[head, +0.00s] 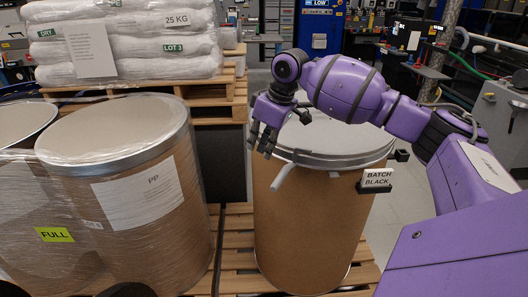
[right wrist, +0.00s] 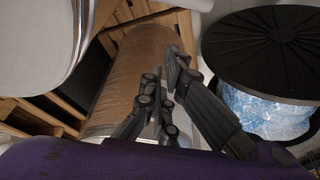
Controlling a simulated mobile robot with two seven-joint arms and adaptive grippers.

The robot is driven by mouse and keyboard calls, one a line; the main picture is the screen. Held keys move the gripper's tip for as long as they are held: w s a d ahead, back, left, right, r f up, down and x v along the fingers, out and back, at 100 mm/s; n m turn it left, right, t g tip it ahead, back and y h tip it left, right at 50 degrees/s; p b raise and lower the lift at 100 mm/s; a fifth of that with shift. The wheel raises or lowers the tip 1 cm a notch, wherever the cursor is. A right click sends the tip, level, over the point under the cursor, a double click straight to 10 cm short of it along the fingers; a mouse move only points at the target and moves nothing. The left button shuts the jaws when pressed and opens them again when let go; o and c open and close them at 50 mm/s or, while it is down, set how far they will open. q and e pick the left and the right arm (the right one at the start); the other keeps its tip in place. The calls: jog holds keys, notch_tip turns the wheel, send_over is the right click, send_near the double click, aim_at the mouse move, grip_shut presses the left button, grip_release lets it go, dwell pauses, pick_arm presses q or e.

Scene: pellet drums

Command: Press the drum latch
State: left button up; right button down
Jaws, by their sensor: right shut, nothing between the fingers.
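A brown fibre drum (head: 310,225) with a grey metal lid (head: 335,140) stands on a pallet at the centre right. A pale latch lever (head: 283,176) sticks out from its rim at the front left, pointing down and left. My right gripper (head: 262,148) is shut and empty, fingers down, by the left edge of the lid and just above and left of the lever. I cannot tell whether it touches the drum. Its dark fingers also show in the right wrist view (right wrist: 165,95), where the lever cannot be made out. My left gripper is not in view.
A "BATCH BLACK" card (head: 377,177) stands in a holder at the drum's right. Wrapped drums (head: 140,235) stand close on the left, with stacked white sacks (head: 130,45) behind. A black round lid (right wrist: 265,50) over a blue-and-white bundle shows in the right wrist view.

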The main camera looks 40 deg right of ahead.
notch_tip(320, 180, down, 7)
jog(key=s+p, duration=0.1)
jog(key=shift+d, duration=0.35)
dwell(0.3)
